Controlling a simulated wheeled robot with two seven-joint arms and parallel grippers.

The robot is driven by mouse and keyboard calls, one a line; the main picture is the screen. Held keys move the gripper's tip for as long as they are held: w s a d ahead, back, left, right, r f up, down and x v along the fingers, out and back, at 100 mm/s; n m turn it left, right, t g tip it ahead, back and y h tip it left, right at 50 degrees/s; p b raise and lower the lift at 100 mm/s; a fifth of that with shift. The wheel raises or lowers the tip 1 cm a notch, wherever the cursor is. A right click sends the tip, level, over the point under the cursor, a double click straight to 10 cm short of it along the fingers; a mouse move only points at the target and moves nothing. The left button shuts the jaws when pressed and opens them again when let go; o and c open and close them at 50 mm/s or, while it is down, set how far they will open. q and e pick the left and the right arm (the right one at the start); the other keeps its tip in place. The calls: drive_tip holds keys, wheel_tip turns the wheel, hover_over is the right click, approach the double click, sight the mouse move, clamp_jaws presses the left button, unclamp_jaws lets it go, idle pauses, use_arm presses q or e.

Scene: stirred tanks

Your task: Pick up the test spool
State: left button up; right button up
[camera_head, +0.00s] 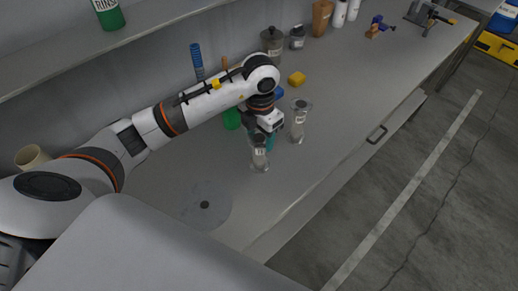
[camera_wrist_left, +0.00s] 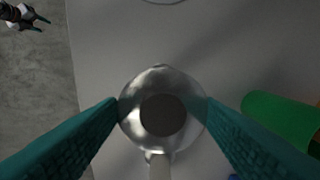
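My left gripper (camera_head: 266,143) points down over a clear, silvery vessel-like piece (camera_head: 258,158) standing upright on the bench. In the left wrist view my teal fingers (camera_wrist_left: 162,103) are wide apart, one on each side of this round piece (camera_wrist_left: 163,146). It has a dark centre, a small tip at the top and a narrow pale part below. I cannot tell whether the fingers touch it. A similar clear piece with a label and wide top (camera_head: 299,121) stands just right of the gripper. I cannot tell which is the test spool. My right gripper (camera_wrist_left: 38,22) shows small, fingers apart, above the floor.
A green cup (camera_head: 232,119) stands close behind the gripper; it lies right in the wrist view (camera_wrist_left: 282,118). A flat grey disc (camera_head: 190,205) lies in front. The bench's front edge is near.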

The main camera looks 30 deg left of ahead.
sight(259, 152)
use_arm(q)
wheel_tip(259, 152, down, 7)
drive_tip(key=shift+a+r+p, duration=0.1)
drive_tip(key=shift+r+p, duration=0.1)
drive_tip(key=shift+p, duration=0.4)
drive_tip(key=c, duration=0.5)
drive_tip(key=shift+c, duration=0.9)
use_arm(e)
drive_tip(key=shift+a+r, duration=0.4)
drive_tip(key=shift+r, duration=0.25)
